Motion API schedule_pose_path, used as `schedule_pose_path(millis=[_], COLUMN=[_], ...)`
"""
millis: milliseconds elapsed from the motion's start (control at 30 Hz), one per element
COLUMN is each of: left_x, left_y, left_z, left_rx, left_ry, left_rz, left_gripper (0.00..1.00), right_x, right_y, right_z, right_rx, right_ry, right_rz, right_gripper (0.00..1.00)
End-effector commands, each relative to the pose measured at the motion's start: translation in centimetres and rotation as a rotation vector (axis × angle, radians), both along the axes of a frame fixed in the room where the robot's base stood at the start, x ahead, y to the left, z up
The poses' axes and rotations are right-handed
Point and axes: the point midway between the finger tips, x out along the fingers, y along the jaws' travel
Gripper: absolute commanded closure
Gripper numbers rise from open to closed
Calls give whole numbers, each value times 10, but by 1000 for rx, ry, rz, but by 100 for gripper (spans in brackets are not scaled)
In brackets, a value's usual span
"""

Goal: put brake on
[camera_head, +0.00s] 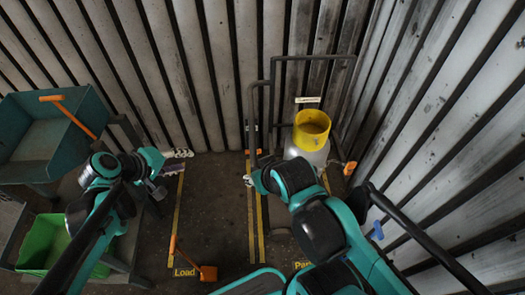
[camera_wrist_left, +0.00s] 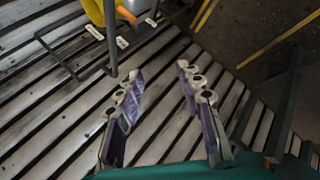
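No part is marked as the brake; I cannot tell which one it is. A grey tube-framed cart (camera_head: 314,58) stands against the back wall in the head view, holding a white drum with a yellow top (camera_head: 312,128). A small orange part (camera_head: 349,168) sits low at its right, and a small blue part (camera_head: 377,229) lies further right and nearer. My left gripper (camera_head: 158,186) is left of the cart, near the Load strip. In the left wrist view its two fingers (camera_wrist_left: 163,105) are apart with nothing between them. My right arm reaches toward the cart's front; its fingers are hard to make out.
A teal bin (camera_head: 45,135) with an orange-handled tool stands at left, above a green crate (camera_head: 42,243). An orange shovel-like tool (camera_head: 207,273) lies near the Load marking. Slatted walls close off the back and right.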

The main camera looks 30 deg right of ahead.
Motion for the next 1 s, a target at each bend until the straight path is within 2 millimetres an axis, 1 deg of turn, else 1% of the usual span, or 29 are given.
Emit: schedule_pose_path(millis=[33, 167, 200, 300, 367, 400, 500, 600, 733, 867, 1000], left_x=[14, 40, 47, 60, 65, 67, 69, 65, 58, 54, 52], left_y=[-16, -59, -71, -100, -115, -124, -144, -158, -166, -170, -181], left_z=[-12, -36, -45, -67, -82, -93, -119, -141, -161, -169, -171], left_rx=[-64, -246, -300, -435, -514, -567, -689, -792, -882, -924, -930], left_ry=[30, 118, 146, 219, 264, 293, 368, 431, 489, 515, 522], left_rz=[-6, -22, -30, -52, -68, -82, -113, -146, -177, -193, -198], left_gripper=[63, 63, 63, 63, 63, 63, 63, 63, 63, 63, 63], right_x=[0, 0, 0, 0, 0, 0, 0, 0, 0, 0, 0], right_y=[0, 0, 0, 0, 0, 0, 0, 0, 0, 0, 0], right_z=[-6, -14, -17, -23, -27, -30, -36, -40, -44, -45, -49], right_rx=[0, 0, 0, 0, 0, 0, 0, 0, 0, 0, 0], right_ry=[0, 0, 0, 0, 0, 0, 0, 0, 0, 0, 0], right_rz=[0, 0, 0, 0, 0, 0, 0, 0, 0, 0, 0], right_gripper=[60, 60, 60, 60, 60, 60, 60, 60, 60, 60, 60])
